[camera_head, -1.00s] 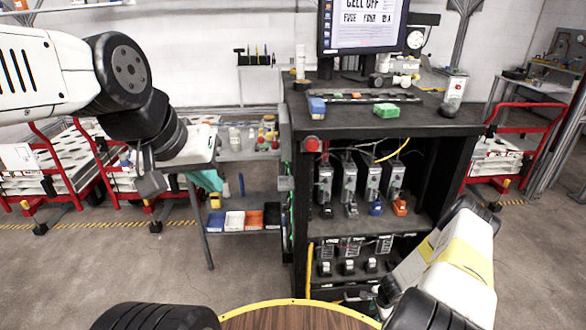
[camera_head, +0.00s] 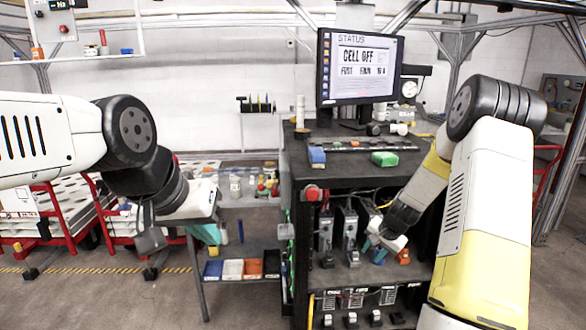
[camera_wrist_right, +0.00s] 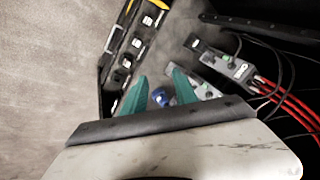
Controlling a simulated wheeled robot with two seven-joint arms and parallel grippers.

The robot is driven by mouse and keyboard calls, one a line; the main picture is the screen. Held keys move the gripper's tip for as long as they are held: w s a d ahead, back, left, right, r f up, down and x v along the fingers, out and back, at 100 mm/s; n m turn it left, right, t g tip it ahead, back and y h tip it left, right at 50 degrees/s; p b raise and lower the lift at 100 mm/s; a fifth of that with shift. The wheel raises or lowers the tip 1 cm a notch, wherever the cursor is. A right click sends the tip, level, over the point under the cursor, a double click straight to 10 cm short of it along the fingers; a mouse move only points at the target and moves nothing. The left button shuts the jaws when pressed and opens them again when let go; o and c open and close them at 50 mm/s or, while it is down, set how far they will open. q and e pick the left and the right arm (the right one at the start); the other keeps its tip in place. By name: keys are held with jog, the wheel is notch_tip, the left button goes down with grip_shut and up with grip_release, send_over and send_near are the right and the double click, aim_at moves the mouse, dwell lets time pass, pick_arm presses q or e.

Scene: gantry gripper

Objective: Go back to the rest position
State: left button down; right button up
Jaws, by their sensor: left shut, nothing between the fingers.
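My right gripper (camera_head: 372,245), with teal fingers, reaches into the open upper bay of the black cabinet (camera_head: 300,172), in front of the row of grey modules (camera_head: 349,228). In the right wrist view its two fingers (camera_wrist_right: 160,92) stand apart. A blue knob (camera_wrist_right: 161,98) shows in the gap between them; I cannot tell whether they touch it. A grey module (camera_wrist_right: 222,62) with red and black cables lies beyond. My left gripper (camera_head: 207,234) hangs at the left, beside the side table; its teal fingers are together and empty.
A red button (camera_head: 312,194) sits on the cabinet's front corner. The side shelf (camera_head: 236,282) carries coloured bins. Red carts (camera_head: 50,215) stand at far left.

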jog(key=s+a+r+n, duration=0.1)
jog(key=s+a+r, duration=0.25)
jog(key=r, duration=0.35)
jog(key=s+a+r+n, duration=0.2)
jog(key=s+r, duration=0.2)
jog(key=r, duration=0.3)
jog(key=s+a+r+n, duration=0.1)
jog(key=s+a+r, duration=0.15)
jog(key=r, duration=0.45)
jog(key=s+a+r+n, duration=0.1)
jog(key=s+r, duration=0.3)
jog(key=s, duration=0.6)
jog(key=s+a+r+n+t, duration=0.1)
jog(key=s+a+r+n, duration=0.1)
jog(key=s, duration=0.9)
notch_tip(320, 180, up, 2)
jog(key=shift+a+r+n+y, duration=0.1)
jog(key=shift+a+n+y, duration=0.15)
jog(key=shift+n, duration=0.55)
